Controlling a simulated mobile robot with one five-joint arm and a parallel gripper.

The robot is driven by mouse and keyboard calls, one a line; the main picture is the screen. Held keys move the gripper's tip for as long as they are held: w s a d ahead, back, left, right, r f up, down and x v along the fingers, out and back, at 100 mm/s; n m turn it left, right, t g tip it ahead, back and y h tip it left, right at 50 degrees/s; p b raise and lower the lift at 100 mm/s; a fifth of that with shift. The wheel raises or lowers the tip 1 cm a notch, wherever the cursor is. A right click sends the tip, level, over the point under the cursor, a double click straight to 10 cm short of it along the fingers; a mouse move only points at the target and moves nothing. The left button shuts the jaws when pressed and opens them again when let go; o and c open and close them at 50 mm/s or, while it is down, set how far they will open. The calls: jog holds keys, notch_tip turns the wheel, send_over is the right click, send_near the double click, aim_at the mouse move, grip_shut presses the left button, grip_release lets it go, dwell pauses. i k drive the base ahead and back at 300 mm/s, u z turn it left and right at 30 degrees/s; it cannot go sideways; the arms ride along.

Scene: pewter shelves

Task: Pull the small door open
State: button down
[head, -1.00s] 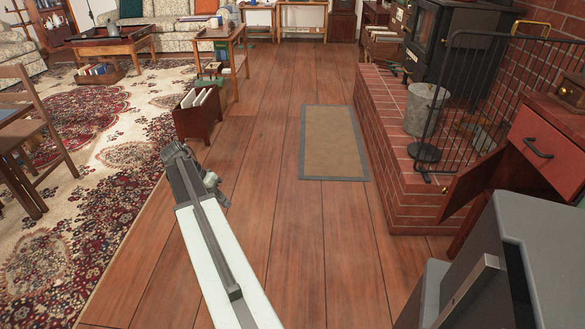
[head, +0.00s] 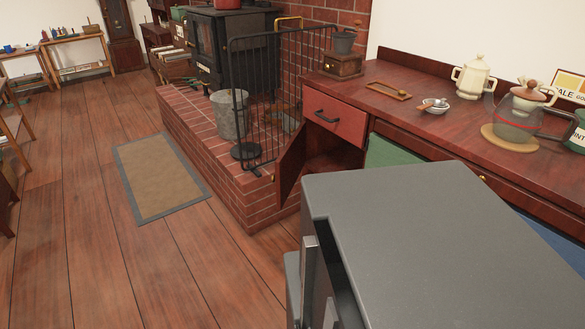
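A small dark wooden door (head: 290,163) with a brass knob stands swung open, below the red drawer (head: 334,119) of the wooden counter. The inside of the cupboard shows to its right. A large grey box-shaped cabinet (head: 440,225) with an upright metal handle (head: 307,275) on its left side fills the lower right foreground. A dark gap runs behind the handle, but I cannot tell whether that front is open. My gripper is out of view.
A brick hearth (head: 225,160) with a black wire guard (head: 262,95) and metal bucket (head: 229,113) adjoins the wooden door. The counter holds a cream pot (head: 474,78) and glass jug (head: 512,122). The wooden floor (head: 110,250) is open around the mat (head: 158,178).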

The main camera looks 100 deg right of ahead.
aim_at(289, 166)
jog(key=z, duration=1.25)
jog(key=k, duration=0.65)
jog(key=z, duration=0.3)
jog(key=i, duration=0.5)
jog(key=u, duration=0.05)
